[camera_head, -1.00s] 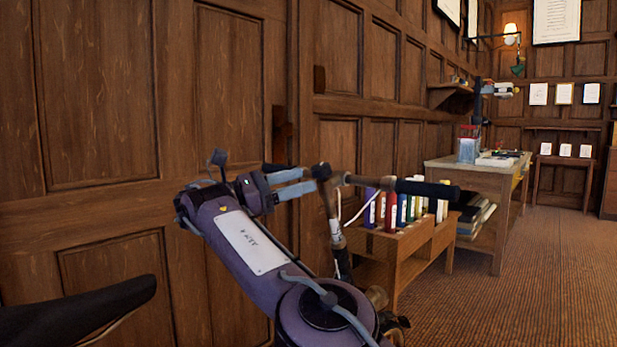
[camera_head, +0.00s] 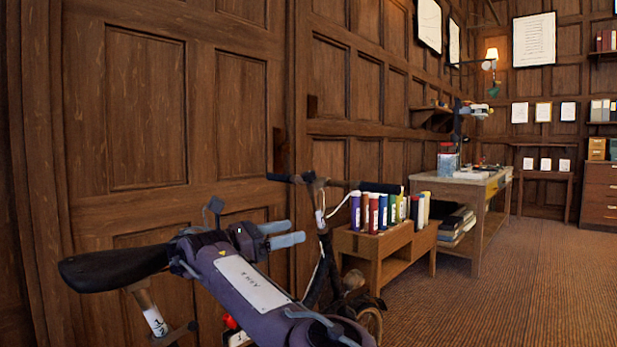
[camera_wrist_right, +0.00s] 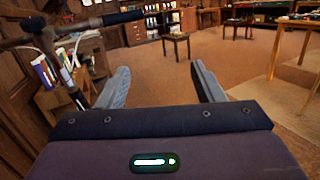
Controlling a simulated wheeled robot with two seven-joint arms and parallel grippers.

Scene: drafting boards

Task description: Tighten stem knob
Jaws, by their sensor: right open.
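A bicycle leans near the panelled wall. Its handlebar (camera_head: 340,184) has dark grips, and its stem (camera_head: 310,179) rises from a dark frame with a white cable. A separate knob on the stem is too small to make out. The black saddle (camera_head: 115,267) is at the lower left. My right gripper (camera_head: 302,233) is open and empty, below and left of the stem, apart from the handlebar in the picture. In the wrist view, nothing is between the fingers of my right gripper (camera_wrist_right: 162,80), and the handlebar (camera_wrist_right: 90,24) is at the upper left. My left gripper is out of view.
A low wooden shelf (camera_head: 385,243) with several coloured books stands right behind the bicycle. A wooden drafting table (camera_head: 470,186) with a lamp is beyond it. The carpet (camera_head: 510,285) at the right is clear. My right arm hides part of the bicycle frame.

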